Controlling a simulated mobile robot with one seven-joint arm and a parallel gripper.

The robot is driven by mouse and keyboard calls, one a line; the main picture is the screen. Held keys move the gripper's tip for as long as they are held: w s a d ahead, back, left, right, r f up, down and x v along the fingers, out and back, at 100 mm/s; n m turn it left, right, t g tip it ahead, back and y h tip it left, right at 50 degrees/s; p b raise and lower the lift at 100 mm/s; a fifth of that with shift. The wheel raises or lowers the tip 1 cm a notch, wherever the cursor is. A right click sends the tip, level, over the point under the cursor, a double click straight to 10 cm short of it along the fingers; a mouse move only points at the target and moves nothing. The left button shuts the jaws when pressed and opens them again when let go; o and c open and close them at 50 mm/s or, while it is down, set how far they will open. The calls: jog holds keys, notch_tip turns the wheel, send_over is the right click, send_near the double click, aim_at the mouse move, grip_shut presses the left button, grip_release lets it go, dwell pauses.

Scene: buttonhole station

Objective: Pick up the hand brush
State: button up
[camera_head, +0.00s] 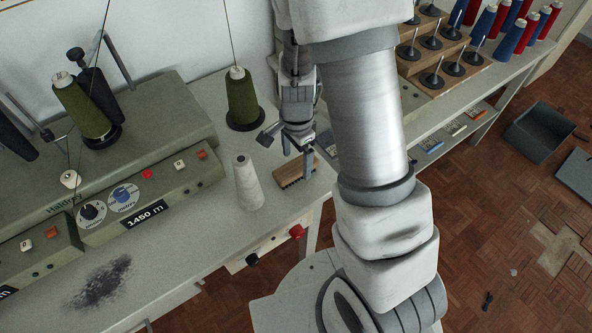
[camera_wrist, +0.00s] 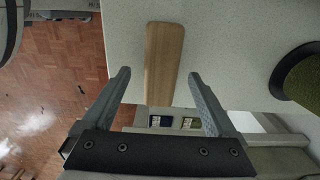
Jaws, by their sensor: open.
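The hand brush (camera_head: 291,178) has a light wooden back with dark bristles at its lower edge. It lies on the grey tabletop near its right end. It also shows in the wrist view (camera_wrist: 164,55), lengthwise, with its near end between the two fingertips and a gap on each side. My gripper (camera_head: 288,150) is open and empty, pointing down just above the brush. Its two grey fingers also show in the wrist view (camera_wrist: 159,74). In the head view, a finger covers part of the brush, and whether they touch is unclear.
A white thread cone (camera_head: 247,183) stands close left of the brush. A dark green cone (camera_head: 242,98) stands behind it. The winding machine (camera_head: 150,190) fills the left. The table's edge (camera_head: 318,205) is near the brush. A spool rack (camera_head: 430,55) stands at the back right.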

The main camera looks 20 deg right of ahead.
jog(key=shift+f, duration=1.45)
grip_shut()
